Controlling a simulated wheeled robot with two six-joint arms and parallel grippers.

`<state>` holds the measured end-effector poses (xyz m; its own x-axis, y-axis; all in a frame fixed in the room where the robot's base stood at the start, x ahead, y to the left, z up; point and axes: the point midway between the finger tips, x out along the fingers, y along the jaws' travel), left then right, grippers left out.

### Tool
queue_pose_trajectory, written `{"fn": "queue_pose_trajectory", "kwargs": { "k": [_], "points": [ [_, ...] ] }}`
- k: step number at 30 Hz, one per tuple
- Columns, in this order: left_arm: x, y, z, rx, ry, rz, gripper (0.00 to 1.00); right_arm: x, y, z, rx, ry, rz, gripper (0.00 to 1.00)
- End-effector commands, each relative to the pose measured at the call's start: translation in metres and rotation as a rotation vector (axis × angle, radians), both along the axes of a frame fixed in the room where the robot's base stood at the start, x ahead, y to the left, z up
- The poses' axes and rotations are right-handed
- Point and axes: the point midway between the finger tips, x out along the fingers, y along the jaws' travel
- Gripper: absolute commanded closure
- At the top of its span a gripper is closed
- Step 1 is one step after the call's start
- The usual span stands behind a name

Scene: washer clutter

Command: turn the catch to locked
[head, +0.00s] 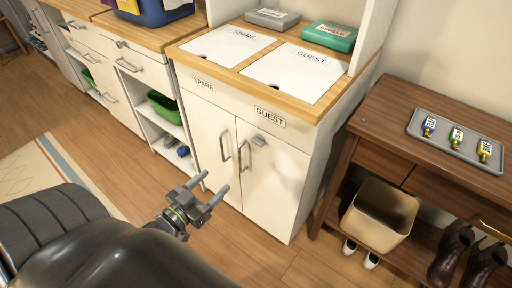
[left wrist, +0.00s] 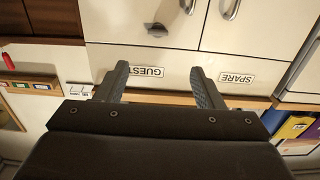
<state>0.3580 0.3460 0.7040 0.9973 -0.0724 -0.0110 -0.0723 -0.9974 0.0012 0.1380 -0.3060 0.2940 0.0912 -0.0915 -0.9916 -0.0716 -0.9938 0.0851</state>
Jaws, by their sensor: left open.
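The catch (head: 258,140) is a small grey piece high on the right white cabinet door, below the GUEST label (head: 270,117). It also shows in the left wrist view (left wrist: 157,30), beside the label, where the picture is upside down. I cannot tell for sure which setting it is in. Two bar handles, a left one (head: 225,146) and a right one (head: 244,155), stand where the doors meet. My left gripper (head: 214,182) is open and empty, in front of the cabinet and apart from the catch. My right gripper is not in view.
White SPARE (head: 228,45) and GUEST (head: 303,72) panels lie on the cabinet top, with a grey box (head: 272,18) and a green box (head: 329,37) behind. A brown table (head: 395,115) with a grey tray (head: 425,136) stands right; a beige bin (head: 378,215) is beneath.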

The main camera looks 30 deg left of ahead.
Motion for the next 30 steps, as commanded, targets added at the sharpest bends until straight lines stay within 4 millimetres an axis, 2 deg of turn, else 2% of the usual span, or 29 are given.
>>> {"fn": "queue_pose_trajectory", "kwargs": {
  "k": [5,10,19,26,30],
  "points": [
    [0.008,-0.003,0.005,-0.001,-0.016,-0.009,0.38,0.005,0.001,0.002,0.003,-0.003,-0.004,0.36],
    [0.030,-0.005,0.004,0.000,-0.017,-0.008,0.38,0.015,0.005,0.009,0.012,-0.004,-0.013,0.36],
    [0.060,-0.007,0.006,-0.001,-0.013,-0.005,0.38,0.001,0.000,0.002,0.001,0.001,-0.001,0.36],
    [0.083,-0.008,0.008,-0.002,-0.014,-0.005,0.38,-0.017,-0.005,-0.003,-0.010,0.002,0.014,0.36],
    [0.105,-0.010,0.009,-0.001,-0.014,-0.005,0.38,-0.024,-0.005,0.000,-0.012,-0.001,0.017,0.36]
  ]
}}
